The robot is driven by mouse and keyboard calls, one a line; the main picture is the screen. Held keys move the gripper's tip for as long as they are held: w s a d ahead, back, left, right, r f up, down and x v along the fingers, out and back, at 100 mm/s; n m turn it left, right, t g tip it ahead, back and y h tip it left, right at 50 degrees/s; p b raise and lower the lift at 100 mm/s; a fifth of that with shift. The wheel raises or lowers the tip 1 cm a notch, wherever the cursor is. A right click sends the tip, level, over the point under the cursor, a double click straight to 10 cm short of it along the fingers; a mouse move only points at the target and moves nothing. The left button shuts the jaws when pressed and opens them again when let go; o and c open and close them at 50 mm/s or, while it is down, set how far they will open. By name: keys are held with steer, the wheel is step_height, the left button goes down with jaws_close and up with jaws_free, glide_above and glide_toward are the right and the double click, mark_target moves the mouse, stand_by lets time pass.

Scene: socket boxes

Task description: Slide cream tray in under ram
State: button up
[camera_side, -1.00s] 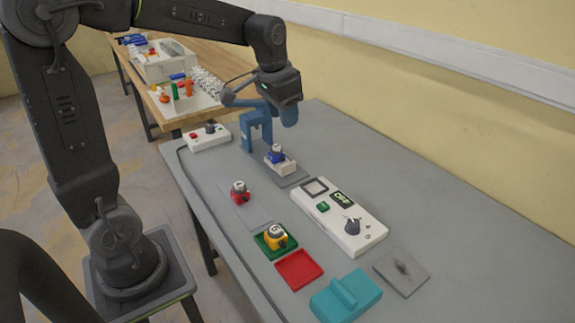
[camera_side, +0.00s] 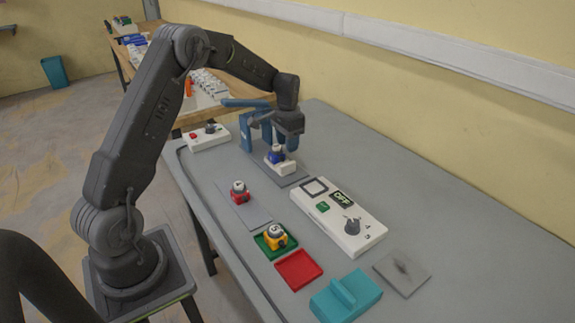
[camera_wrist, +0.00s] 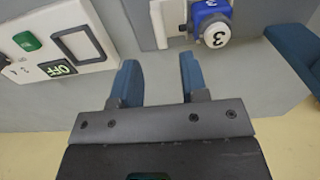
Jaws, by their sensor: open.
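The cream tray (camera_side: 286,169) lies on a grey strip in front of the blue press (camera_side: 247,133), with a blue box (camera_side: 275,157) on it. In the wrist view the tray (camera_wrist: 168,14) shows at the top edge, with the blue box (camera_wrist: 212,18), its round top marked 3, to its right. My gripper (camera_side: 291,144) is low, beside the tray on its wall side. Its two blue fingers (camera_wrist: 158,78) are apart with nothing between them, not touching the tray. The ram's lower end is not clearly visible.
A white panel (camera_side: 338,215) with a green button and display stands nearby. A red box (camera_side: 239,192), a yellow box on a green tray (camera_side: 262,246), an empty red tray (camera_side: 298,270) and a teal block (camera_side: 345,296) lie nearer. Table toward the wall is clear.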

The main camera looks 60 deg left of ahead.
mark_target(287, 164)
step_height(287, 164, down, 9)
steer(key=shift+r, duration=0.2)
steer(key=shift+c, duration=0.4)
jaws_close()
